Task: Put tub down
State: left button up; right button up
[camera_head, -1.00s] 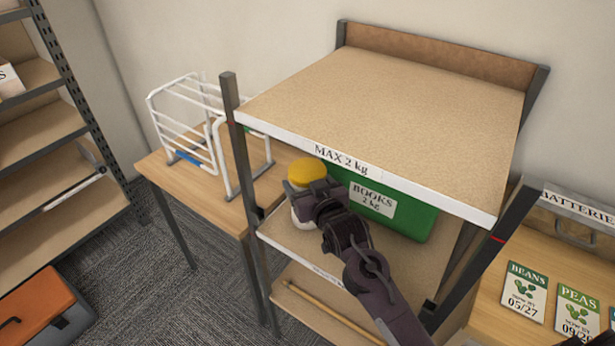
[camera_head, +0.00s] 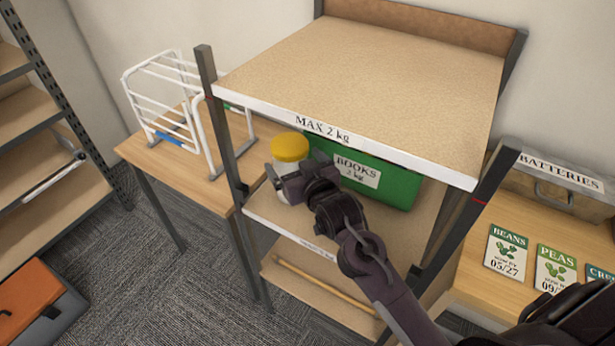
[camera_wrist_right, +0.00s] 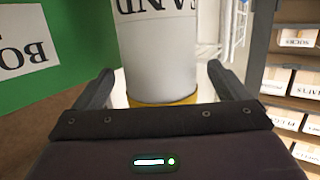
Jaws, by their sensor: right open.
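The tub (camera_head: 290,147) is white with a yellow lid. It stands upright on the middle shelf (camera_head: 262,214) of the rack, at the left end beside a green box. In the right wrist view the tub (camera_wrist_right: 157,55) shows a cut-off label that seems to read SAND. My right gripper (camera_head: 283,184) is open at the front of the tub, its fingers apart on either side of it. A gap shows between each finger and the tub in the right wrist view. The tub's base is partly hidden behind the gripper. My left gripper is not in view.
The green box (camera_head: 402,187) labelled BOOKS 2 kg stands close right of the tub. The top shelf (camera_head: 370,85), marked MAX 2 kg, hangs above and is empty. A rack post (camera_head: 222,125) is at the left. A white wire rack (camera_head: 165,95) stands on a table behind.

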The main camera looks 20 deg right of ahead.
jog(key=v, duration=0.9)
jog(key=shift+b, duration=0.45)
